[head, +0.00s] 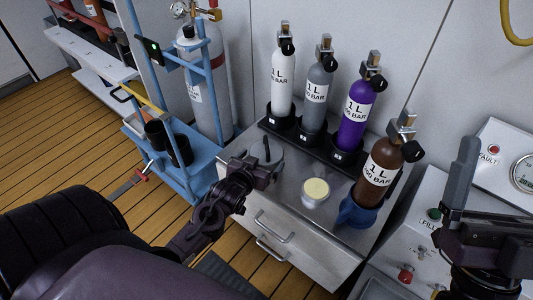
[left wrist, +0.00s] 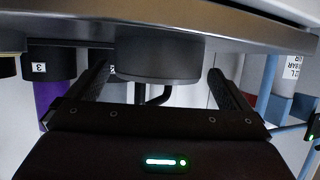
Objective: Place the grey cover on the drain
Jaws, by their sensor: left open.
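A round grey piece with a black handle, which looks like the grey cover (head: 274,153), sits on the steel cabinet top, partly hidden by my left gripper (head: 262,166). In the left wrist view, which looks upside down, the dark grey cylinder (left wrist: 160,57) lies between the two fingertips (left wrist: 157,78), with a bent black handle. The gripper is open, with one finger on each side and gaps to the cylinder. My right gripper (head: 462,170) is at the right edge, away from the cabinet top; its opening is unclear. I cannot pick out the drain with certainty.
A white jar with a cream top (head: 315,191) stands on the steel cabinet (head: 290,205). Behind it, white (head: 283,85), grey (head: 317,92) and purple (head: 355,110) bottles stand in a black rack. A brown bottle (head: 379,168) stands in a blue holder. A dark ribbed strip (head: 228,272) lies on the floor.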

